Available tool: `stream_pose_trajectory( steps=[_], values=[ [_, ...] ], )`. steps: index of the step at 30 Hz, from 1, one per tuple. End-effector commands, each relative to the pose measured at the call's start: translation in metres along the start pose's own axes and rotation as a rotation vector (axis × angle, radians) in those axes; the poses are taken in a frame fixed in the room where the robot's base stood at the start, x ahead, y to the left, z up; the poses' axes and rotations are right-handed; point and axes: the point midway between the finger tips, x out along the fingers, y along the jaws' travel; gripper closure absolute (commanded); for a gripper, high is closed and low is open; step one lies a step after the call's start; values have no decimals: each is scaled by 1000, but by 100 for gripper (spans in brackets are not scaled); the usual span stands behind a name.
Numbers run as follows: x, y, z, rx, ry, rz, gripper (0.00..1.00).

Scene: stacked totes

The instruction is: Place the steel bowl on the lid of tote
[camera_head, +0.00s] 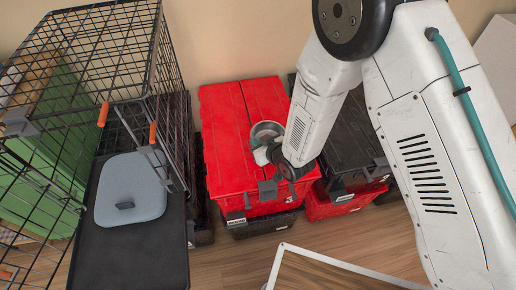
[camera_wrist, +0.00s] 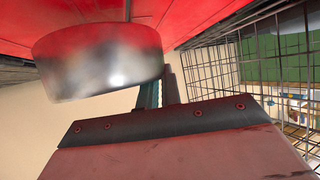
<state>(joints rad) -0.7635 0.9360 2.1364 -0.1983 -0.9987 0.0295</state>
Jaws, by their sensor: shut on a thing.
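The steel bowl (camera_head: 267,130) is over the red lid (camera_head: 224,130) of the middle tote stack in the head view. My gripper (camera_head: 263,152) is shut on the bowl at its near side. In the wrist view the bowl (camera_wrist: 100,62) shows as a shiny grey round wall, close in front of the red lid (camera_wrist: 215,14). I cannot tell whether its base touches the lid. The arm hides part of the lid's right side, and the grip itself is hard to make out.
A black wire cage (camera_head: 112,50) stands at the left, with a grey-blue pad (camera_head: 131,188) on a dark surface below. A stack with a black lid (camera_head: 350,135) stands right of the red one. A white-edged panel (camera_head: 320,272) is at the front.

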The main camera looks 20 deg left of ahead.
Motion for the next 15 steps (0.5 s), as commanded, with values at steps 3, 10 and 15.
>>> stream_pose_trajectory(
  steps=[3, 10, 15],
  values=[
    [9, 3, 17, 1, -3, 1, 100],
    [18, 3, 30, 0, 2, 1, 100],
    [18, 3, 30, 0, 1, 1, 100]
  ],
)
